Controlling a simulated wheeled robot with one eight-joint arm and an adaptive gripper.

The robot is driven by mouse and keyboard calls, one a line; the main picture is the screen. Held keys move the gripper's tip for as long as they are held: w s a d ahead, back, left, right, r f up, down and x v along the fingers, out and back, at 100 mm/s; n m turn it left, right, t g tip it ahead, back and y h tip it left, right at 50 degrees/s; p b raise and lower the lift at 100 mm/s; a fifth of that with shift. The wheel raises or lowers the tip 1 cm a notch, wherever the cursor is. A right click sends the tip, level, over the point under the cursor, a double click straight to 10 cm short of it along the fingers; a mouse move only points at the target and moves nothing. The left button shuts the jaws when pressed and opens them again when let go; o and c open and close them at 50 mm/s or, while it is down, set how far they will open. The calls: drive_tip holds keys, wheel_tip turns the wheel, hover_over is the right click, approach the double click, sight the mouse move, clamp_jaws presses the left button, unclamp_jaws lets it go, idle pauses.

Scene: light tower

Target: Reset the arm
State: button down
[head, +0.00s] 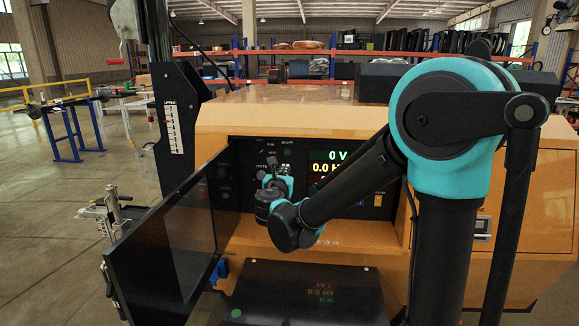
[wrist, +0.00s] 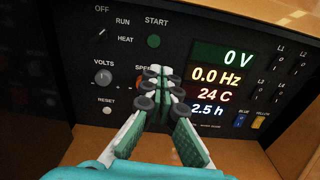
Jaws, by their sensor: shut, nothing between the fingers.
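My gripper (wrist: 160,88) is shut and empty in front of the control panel (wrist: 130,60) of the light tower. Its fingertips cover part of the panel around the speed control, whose label is partly hidden. In the head view my gripper (head: 276,172) shows small against the panel, with my arm bent in from the right. The panel display (wrist: 223,78) reads 0 V, 0.0 Hz, 24 C and 2.5 h. The off/run/heat switch (wrist: 101,34), green start button (wrist: 153,41) and volts knob (wrist: 103,76) show at the left. I cannot tell whether the fingers touch the panel.
The orange light tower housing (head: 300,115) surrounds the panel recess. An open dark door (head: 165,235) stands out at the left of the recess. A black surface (head: 300,290) lies below. Blue stands (head: 65,135) and shelves (head: 330,60) are farther off; open floor lies at left.

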drive_tip(key=s+d+f+m+g+h, duration=0.1)
drive_tip(key=s+d+f+m+g, duration=0.35)
drive_tip(key=d, duration=0.45)
drive_tip(key=s+d+f+m+g+h, duration=0.1)
drive_tip(key=s+d+f+m+h, duration=0.15)
drive_tip(key=d+f+m, duration=0.4)
drive_tip(key=s+d+f+m+g, duration=0.35)
drive_tip(key=d+m, duration=0.45)
drive_tip(key=d, duration=0.3)
drive_tip(key=s+f+m+g+y, duration=0.2)
drive_tip(key=s+f+m, duration=0.3)
drive_tip(key=s+m, duration=0.3)
drive_tip(key=s+d+f+m+g+y, duration=0.1)
drive_tip(key=s+f+m+g+y, duration=0.1)
drive_tip(key=s+f+m, duration=0.4)
drive_tip(key=s+m, duration=0.1)
drive_tip(key=s, duration=0.3)
drive_tip(key=shift+m+g, duration=0.3)
drive_tip(key=shift+m, duration=0.1)
drive_tip(key=shift+y, duration=0.25)
